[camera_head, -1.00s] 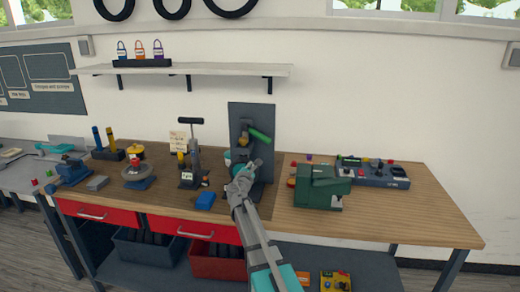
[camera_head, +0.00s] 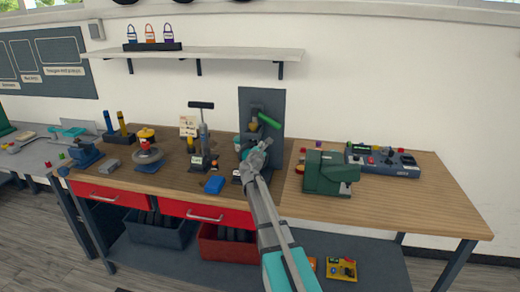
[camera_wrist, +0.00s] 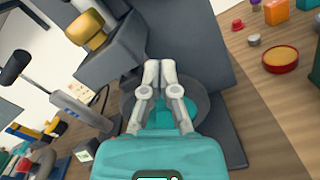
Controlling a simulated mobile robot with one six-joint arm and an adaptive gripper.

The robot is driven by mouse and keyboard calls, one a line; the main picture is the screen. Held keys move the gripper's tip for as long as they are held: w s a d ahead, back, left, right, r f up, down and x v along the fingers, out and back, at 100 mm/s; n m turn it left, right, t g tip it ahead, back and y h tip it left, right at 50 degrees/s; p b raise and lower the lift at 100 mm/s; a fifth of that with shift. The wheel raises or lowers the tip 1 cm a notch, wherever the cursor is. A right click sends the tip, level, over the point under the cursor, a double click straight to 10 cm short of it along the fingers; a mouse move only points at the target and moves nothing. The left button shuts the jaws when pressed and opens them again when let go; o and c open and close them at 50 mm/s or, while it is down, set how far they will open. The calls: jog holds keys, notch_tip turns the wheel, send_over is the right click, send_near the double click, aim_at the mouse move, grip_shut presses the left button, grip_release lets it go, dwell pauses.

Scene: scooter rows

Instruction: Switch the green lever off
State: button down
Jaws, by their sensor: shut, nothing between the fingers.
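The green lever (camera_head: 269,121) slants down to the right from the upper part of a dark device in front of a grey upright panel (camera_head: 263,97). A yellow knob (camera_wrist: 88,28) of this device shows at the upper left in the wrist view. The green lever cannot be made out there. My gripper (camera_head: 253,148) is in front of the device, below the lever in the picture and apart from it. In the wrist view my gripper (camera_wrist: 160,70) has its fingers together and empty, above a dark round part (camera_wrist: 203,103) of the device.
A green machine (camera_head: 329,172) stands to the right, with a control box (camera_head: 392,164) behind it. A black-handled press (camera_head: 203,130) and a blue block (camera_head: 214,185) are to the left. A shelf with padlocks (camera_head: 200,53) hangs above. The bench's right front is clear.

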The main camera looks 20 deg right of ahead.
aim_at(269, 121)
jog(key=x, duration=0.5)
jog(key=shift+w+d, duration=0.2)
jog(key=shift+w, duration=0.15)
jog(key=shift+s+d+r+p, duration=0.1)
jog(key=shift+d+r+p, duration=0.5)
jog(key=shift+r+p, duration=0.3)
jog(key=shift+s+d+r+p, duration=0.1)
jog(key=shift+d+r+p, duration=0.5)
jog(key=shift+r+p, duration=0.3)
jog(key=shift+a+r, duration=0.1)
jog(key=shift+d+n, duration=0.25)
jog(key=shift+n, duration=0.05)
